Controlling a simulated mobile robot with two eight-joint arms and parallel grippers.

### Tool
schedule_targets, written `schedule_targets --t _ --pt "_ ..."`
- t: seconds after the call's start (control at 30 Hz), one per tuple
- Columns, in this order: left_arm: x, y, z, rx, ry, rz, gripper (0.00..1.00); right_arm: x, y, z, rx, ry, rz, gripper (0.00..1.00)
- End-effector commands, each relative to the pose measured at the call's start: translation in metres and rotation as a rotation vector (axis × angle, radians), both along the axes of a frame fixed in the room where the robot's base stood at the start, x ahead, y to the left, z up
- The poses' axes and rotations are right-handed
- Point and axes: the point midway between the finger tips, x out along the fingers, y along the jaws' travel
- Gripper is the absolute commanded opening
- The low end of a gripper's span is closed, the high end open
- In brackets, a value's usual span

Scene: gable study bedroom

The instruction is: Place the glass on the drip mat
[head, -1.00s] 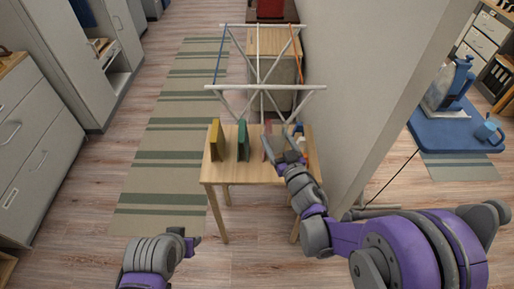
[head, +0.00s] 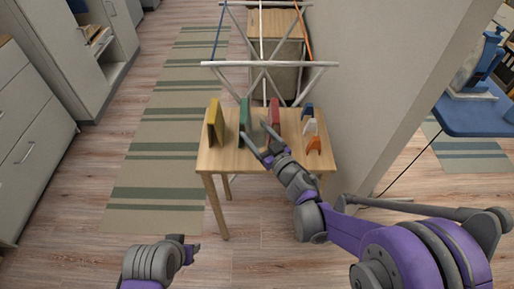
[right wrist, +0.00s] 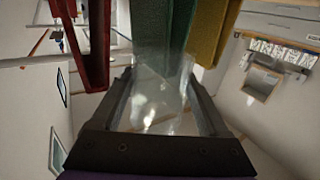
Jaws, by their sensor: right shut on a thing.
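My right gripper (head: 260,141) is over the small wooden table, in front of the green and red upright panels. It is shut on a clear glass, which shows between its fingers in the right wrist view (right wrist: 155,105). The glass is see-through and hard to make out in the head view. In the right wrist view the green panel stands behind the glass. I cannot pick out the drip mat in either view. My left gripper (head: 190,246) is low at the bottom left of the head view, empty, with its fingers apart.
The wooden table (head: 225,160) carries a yellow panel (head: 213,127), a green panel (head: 244,114), a red panel (head: 274,114) and small blue, white and orange pieces (head: 313,145). A white-framed rack (head: 270,64) stands behind. A wall (head: 375,90) is close on the right.

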Motion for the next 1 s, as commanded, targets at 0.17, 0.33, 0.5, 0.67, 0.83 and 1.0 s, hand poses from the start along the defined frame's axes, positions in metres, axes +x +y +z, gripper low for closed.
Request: schedule_targets --t 0.17,0.33,0.5,0.67,0.83,1.0 --pt "0.000 0.000 -0.006 0.000 0.002 0.000 0.44 0.000 0.000 -0.023 0.000 0.000 0.000 0.09" --pt "0.000 0.000 -0.010 0.000 0.003 0.000 0.44 0.000 0.000 -0.036 0.000 0.000 0.000 0.09" --pt "0.001 0.000 -0.017 0.000 0.006 0.000 0.44 0.000 0.000 -0.061 0.000 0.000 0.000 0.09" --pt "0.000 0.000 -0.017 0.000 0.006 0.000 0.44 0.000 0.000 -0.063 0.001 -0.001 0.000 0.09" --pt "0.001 0.000 -0.018 0.000 0.006 0.000 0.44 0.000 0.000 -0.064 0.000 0.000 0.000 0.09" --pt "0.001 0.000 -0.021 0.000 0.007 0.000 0.44 0.000 0.000 -0.066 0.000 0.000 0.000 0.89"
